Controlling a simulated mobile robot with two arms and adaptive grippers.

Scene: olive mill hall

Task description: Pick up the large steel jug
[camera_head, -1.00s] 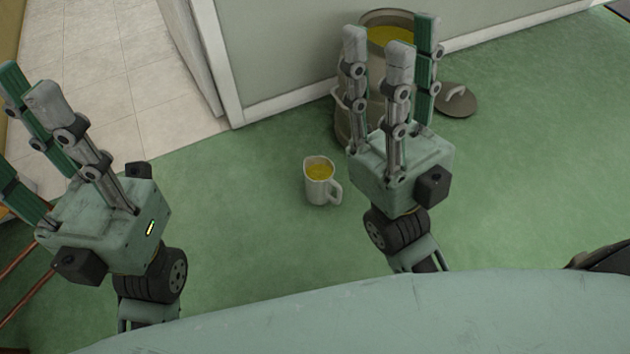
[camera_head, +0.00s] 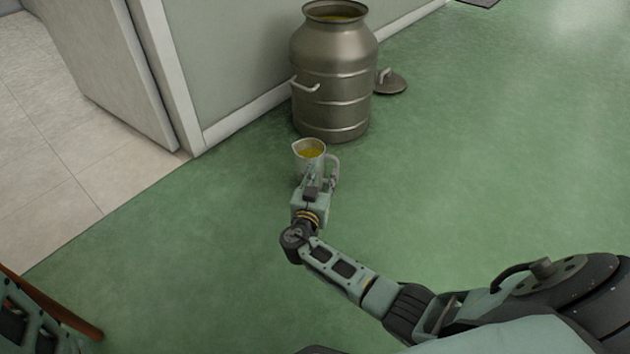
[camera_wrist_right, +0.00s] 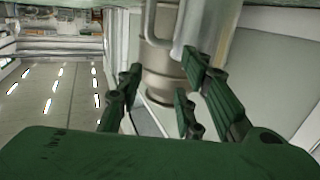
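The steel jug (camera_head: 309,150) has a pale metal body, yellow liquid inside and a loop handle on its right. It stands upright in front of the large can, its lower part hidden by my right gripper (camera_head: 318,182). In the right wrist view the jug (camera_wrist_right: 208,25) and its handle (camera_wrist_right: 150,22) show at the top, beyond my right gripper's dark green fingers (camera_wrist_right: 160,95). These fingers are spread with a clear gap between them. Contact with the jug cannot be made out. My left gripper's fingertips are not in view.
A big steel can (camera_head: 334,85) with side handles stands just behind the jug, by the wall. Its lid (camera_head: 390,82) lies on the floor to the right. A white-framed wall corner (camera_head: 180,120) is on the left. Green floor (camera_head: 480,150) is clear to the right.

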